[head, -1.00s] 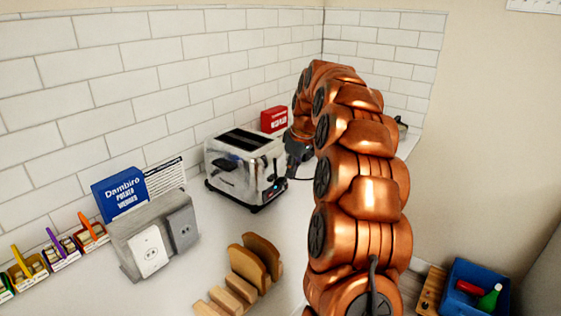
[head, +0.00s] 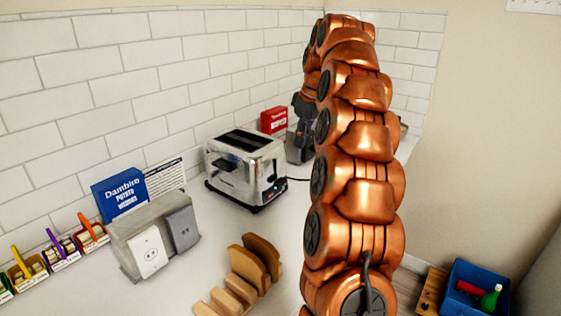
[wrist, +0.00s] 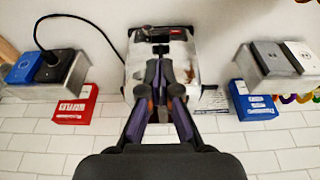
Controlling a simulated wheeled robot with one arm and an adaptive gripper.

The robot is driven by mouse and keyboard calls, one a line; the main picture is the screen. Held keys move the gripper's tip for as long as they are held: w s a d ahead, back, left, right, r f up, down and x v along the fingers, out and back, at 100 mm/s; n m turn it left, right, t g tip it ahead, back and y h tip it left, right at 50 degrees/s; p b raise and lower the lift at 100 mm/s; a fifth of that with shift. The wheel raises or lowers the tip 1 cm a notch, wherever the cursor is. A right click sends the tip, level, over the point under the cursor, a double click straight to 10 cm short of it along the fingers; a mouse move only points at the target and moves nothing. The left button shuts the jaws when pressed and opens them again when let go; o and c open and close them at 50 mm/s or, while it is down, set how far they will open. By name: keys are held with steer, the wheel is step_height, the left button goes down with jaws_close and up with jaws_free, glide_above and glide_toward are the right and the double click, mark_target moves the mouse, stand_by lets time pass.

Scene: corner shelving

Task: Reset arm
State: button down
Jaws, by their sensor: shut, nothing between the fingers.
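My copper-coloured arm (head: 360,150) rises at the right of the head view. My gripper (wrist: 160,68) is shut and empty in the wrist view, its dark and purple fingers meeting in front of the chrome toaster (wrist: 185,62). In the head view my gripper (head: 302,128) shows as a dark shape left of the arm, partly hidden by it. It looks raised to the right of the toaster (head: 245,170) and apart from it.
A grey outlet box (head: 150,235) and blue carton (head: 120,193) stand at left. A red box (head: 274,120) is behind the toaster. A wooden rack (head: 245,270) stands in front, and a blue bin (head: 478,285) is low right. Tiled walls bound the counter.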

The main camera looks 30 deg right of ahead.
steer(key=shift+r, duration=0.3)
stand_by(0.5)
steer(key=s+a+f+g, duration=0.1)
steer(key=s+a+f, duration=0.1)
steer(key=s+a, duration=0.35)
steer(key=s+a+f, duration=0.2)
steer(key=s+a, duration=0.1)
steer(key=a, duration=0.6)
steer(key=s+a+f+g, duration=0.1)
steer(key=s+a, duration=0.3)
steer(key=a, duration=0.4)
steer(key=s+a+f+m, duration=0.1)
steer(key=s+a+f, duration=0.1)
steer(key=s+f, duration=0.2)
steer(key=s+a+f+m+g, duration=0.1)
steer(key=s+f, duration=0.3)
steer(key=s, duration=0.7)
steer(key=s+a+f+m+g+h, duration=0.1)
steer(key=s+a+f, duration=0.2)
steer(key=s+f, duration=0.2)
steer(key=s, duration=0.3)
steer(key=shift+s+m, duration=0.25)
steer(key=shift+m, duration=0.15)
